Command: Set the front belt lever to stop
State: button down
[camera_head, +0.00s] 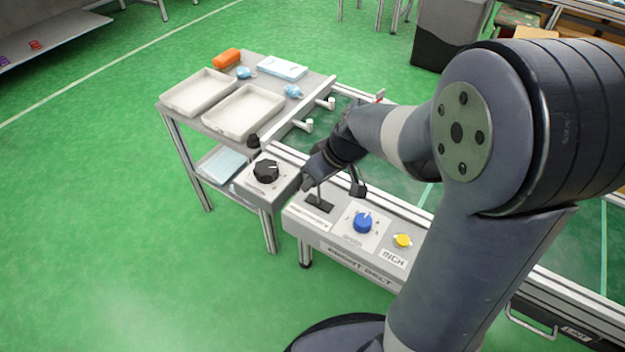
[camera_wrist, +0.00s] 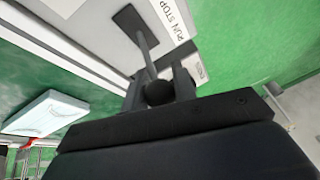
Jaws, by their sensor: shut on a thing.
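The front belt lever rises from a dark slotted plate (camera_head: 319,203) at the left end of the panel marked front belt. Its thin grey stem (camera_wrist: 146,58) and round black knob (camera_wrist: 158,93) show in the wrist view. My gripper (camera_head: 312,182) is shut on the lever's knob, with one finger on each side of it in the wrist view (camera_wrist: 160,88). A white label reading RUN STOP (camera_wrist: 176,22) lies beside the slot. I cannot tell clearly toward which word the lever leans.
Right of the lever are a blue speed knob (camera_head: 363,222) and a yellow INCH button (camera_head: 403,241). A box with a black dial (camera_head: 266,171) stands close on the left. Behind it, a table holds white trays (camera_head: 243,132). Green floor is open at left.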

dwell(0.3)
jog(key=c, duration=1.1)
grip_release()
jog(key=shift+s+d, duration=0.1)
jog(key=shift+c, duration=0.2)
jog(key=shift+r, duration=0.1)
jog(key=p+v, duration=0.2)
jog(key=v, duration=0.8)
jog(key=shift+r+p, duration=0.3)
jog(key=shift+p, duration=0.1)
jog(key=shift+d, duration=0.1)
jog(key=b+x, duration=0.3)
jog(key=x, duration=0.7)
jog(key=shift+f, duration=0.35)
jog(key=shift+a, duration=0.3)
